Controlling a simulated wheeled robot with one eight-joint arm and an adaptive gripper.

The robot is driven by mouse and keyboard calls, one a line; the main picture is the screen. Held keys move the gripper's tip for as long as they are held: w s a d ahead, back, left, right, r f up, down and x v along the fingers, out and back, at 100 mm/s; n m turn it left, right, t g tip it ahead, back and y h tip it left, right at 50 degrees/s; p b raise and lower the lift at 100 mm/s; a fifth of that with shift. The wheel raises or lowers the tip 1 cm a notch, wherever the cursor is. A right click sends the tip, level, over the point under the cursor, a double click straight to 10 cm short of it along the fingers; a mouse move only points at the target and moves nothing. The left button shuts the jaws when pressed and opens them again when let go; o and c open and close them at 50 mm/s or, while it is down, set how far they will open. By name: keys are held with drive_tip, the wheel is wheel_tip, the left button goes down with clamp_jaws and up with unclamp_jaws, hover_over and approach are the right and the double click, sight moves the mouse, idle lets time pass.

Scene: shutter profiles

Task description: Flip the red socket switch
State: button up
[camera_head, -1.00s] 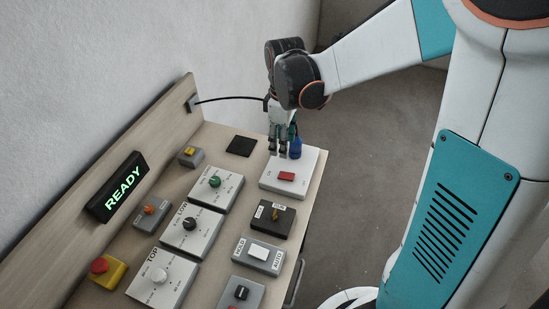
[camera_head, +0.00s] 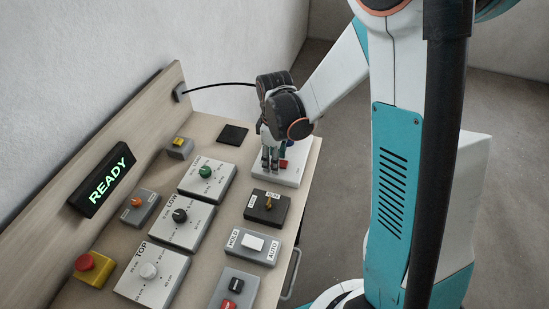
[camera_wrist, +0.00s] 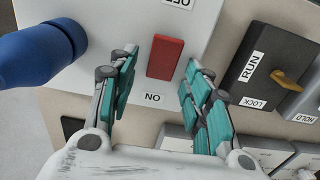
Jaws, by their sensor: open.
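The red socket switch (camera_wrist: 165,57) is a rectangular rocker on a white socket plate (camera_wrist: 100,12), with "ON" and "OFF" labels at its two ends. In the wrist view it lies ahead of and between the two fingers of my gripper (camera_wrist: 160,85), which is open and empty. In the head view the switch (camera_head: 283,164) is partly hidden behind my gripper (camera_head: 270,165), which hangs over the white plate (camera_head: 290,179). A blue plug (camera_wrist: 40,50) stands in the plate beside my left finger. I cannot tell whether the fingers touch the plate.
A dark RUN/LOCK switch box (camera_head: 267,207) and a grey HOLD/AUTO box (camera_head: 252,246) stand nearby. Dial boxes, including the green-knobbed one (camera_head: 206,178), line the panel. A black cable (camera_head: 225,85) runs from the back board. A lit READY sign (camera_head: 103,180) stands left.

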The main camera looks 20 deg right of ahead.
sight(286, 164)
drive_tip(key=shift+c, duration=0.6)
drive_tip(key=c, duration=0.9)
drive_tip(key=shift+s+d+t+y+b, duration=0.3)
drive_tip(key=shift+t+y, duration=0.2)
drive_tip(key=shift+y, duration=0.2)
drive_tip(key=shift+c, duration=0.2)
drive_tip(key=shift+r+t+y, duration=0.15)
drive_tip(key=shift+t+y, duration=0.15)
drive_tip(key=shift+y, duration=0.1)
drive_tip(key=shift+w, duration=0.1)
drive_tip(key=o, duration=1.1)
drive_tip(key=shift+c, duration=0.2)
drive_tip(key=v, duration=1.2)
